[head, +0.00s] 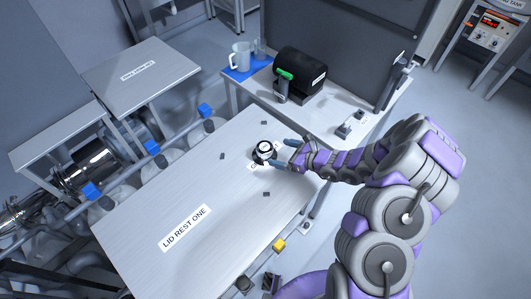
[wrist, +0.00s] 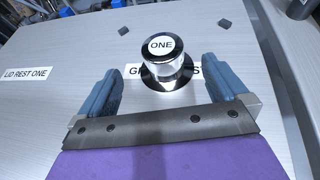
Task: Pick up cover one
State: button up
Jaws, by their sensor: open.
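Cover one (head: 264,150) is a small shiny metal piece with a wide dark base and a white top. In the wrist view the top of cover one (wrist: 163,47) reads ONE, and it stands upright on the table, partly over a printed label. My gripper (head: 277,151) reaches in from the right at cover one. In the wrist view my gripper (wrist: 168,85) is open, its blue fingers on either side of the near part of the cover with gaps on both sides. Whether the fingertips are level with the knob is hard to tell.
The table (head: 150,220) carries a LID REST ONE label (head: 185,228) and several small dark pads around the cover. Blue-capped posts (head: 152,147) line its left edge. A side bench behind holds a black cylinder (head: 300,70) and a pitcher (head: 240,55). The table's front left is clear.

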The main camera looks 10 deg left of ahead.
aim_at(269, 149)
jog(key=b+x, duration=0.1)
jog(key=x, duration=0.5)
jog(key=shift+a+f, duration=0.15)
jog(key=b+x, duration=0.1)
jog(key=x, duration=0.2)
jog(key=shift+w+a, duration=0.1)
jog(key=shift+w, duration=0.2)
jog(key=shift+w+a+f, duration=0.1)
jog(key=shift+w+a, duration=0.15)
jog(key=shift+a, duration=0.35)
jog(key=shift+c, duration=0.3)
jog(key=shift+d, duration=0.1)
jog(key=c, duration=1.5)
